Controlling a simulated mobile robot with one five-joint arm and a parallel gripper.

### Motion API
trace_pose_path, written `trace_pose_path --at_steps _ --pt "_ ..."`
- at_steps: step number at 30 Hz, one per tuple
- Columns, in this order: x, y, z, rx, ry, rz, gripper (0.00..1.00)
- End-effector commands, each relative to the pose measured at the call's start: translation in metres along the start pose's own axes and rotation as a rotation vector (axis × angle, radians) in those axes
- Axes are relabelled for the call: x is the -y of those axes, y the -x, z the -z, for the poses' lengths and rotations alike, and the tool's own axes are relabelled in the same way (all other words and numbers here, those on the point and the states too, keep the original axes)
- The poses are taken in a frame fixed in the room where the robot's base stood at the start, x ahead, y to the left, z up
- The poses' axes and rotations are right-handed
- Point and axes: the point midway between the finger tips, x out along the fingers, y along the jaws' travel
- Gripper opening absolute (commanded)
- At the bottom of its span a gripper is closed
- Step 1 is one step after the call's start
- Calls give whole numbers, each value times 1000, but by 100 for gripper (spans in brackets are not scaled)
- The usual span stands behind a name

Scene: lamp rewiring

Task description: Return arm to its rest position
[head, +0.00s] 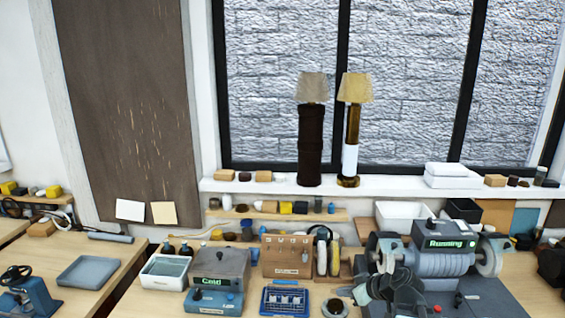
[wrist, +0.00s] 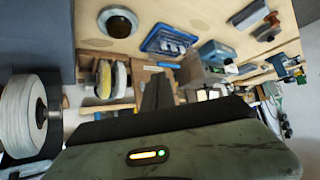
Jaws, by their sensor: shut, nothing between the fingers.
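My gripper (wrist: 157,88) shows in the wrist view as a dark pair of fingers, closed together with nothing between them. They point across the workbench (wrist: 205,20). In the head view a dark folded shape (head: 385,285), which looks like part of my arm, is in front of the grinding machine (head: 440,263). The fingertips cannot be made out there. The machine's green display reads "Running". Its pale wheel (wrist: 20,115) is close at the left of the wrist view.
A blue tray (head: 285,301), a wooden rack (head: 287,257) and a grey unit marked "Cold" (head: 220,264) stand left of the machine. Two lamps (head: 311,135) (head: 352,135) stand on the windowsill. Bare wood shows at the bench's front left.

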Motion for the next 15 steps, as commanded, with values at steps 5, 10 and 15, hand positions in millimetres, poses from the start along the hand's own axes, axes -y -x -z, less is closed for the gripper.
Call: trace_pose_path --at_steps 5,10,15 --pt "84 -74 -49 257 -16 94 0" --pt "115 -81 -107 583 -180 -5 0" --pt "94 -44 -144 773 -438 -217 0"
